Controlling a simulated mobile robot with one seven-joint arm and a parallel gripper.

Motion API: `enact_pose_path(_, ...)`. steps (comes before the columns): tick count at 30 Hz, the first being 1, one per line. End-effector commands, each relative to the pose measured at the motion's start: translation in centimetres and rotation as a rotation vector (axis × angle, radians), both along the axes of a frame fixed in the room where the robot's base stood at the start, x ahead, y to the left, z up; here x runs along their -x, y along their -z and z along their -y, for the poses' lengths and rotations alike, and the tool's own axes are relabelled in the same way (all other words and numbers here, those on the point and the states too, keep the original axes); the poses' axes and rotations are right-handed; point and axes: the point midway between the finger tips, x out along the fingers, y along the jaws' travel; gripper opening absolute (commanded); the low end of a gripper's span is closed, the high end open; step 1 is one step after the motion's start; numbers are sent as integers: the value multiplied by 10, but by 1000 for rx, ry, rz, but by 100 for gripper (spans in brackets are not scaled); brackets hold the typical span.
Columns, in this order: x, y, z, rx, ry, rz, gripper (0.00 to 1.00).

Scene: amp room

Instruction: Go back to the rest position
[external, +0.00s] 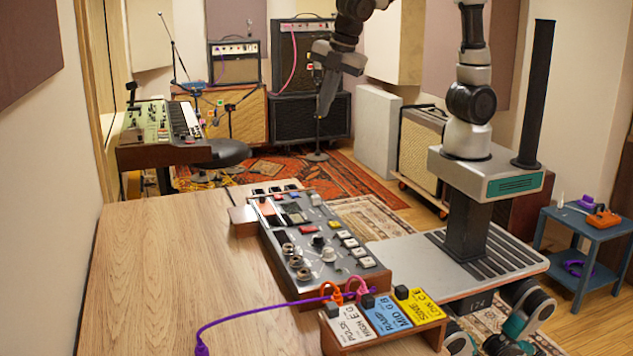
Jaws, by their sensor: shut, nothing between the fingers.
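My gripper (326,95) points down in the upper middle of the external view. Its fingers are together with nothing between them. It hangs in the air beyond the far end of the wooden table (150,270), apart from everything on it. My arm rises from the base on the right and runs out of the top of the picture, so part of it is hidden.
A control panel with knobs and buttons (325,272) lies on the table's right side. In front stands a wooden block with labelled cards (385,318) and cables. A purple cable (250,319) crosses the table. A blue side table (580,236) is at right; amplifiers (310,62) stand behind.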

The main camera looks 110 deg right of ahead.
Motion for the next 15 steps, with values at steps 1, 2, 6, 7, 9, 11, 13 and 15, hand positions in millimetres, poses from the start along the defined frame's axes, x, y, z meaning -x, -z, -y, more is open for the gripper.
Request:
enact_pose_path(1,24,-15,-3,-39,77,54,0)
enact_pose_path(2,36,-20,-5,-67,127,81,0)
enact_pose_path(6,90,-34,-14,-188,331,186,0)
enact_pose_path(7,99,-35,-15,-213,367,204,0)
enact_pose_path(9,117,-36,-19,-263,442,239,0)
enact_pose_path(11,131,-35,-22,-303,498,263,0)
enact_pose_path(13,145,-34,-25,-347,556,288,0)
enact_pose_path(15,158,-32,-28,-390,611,310,0)
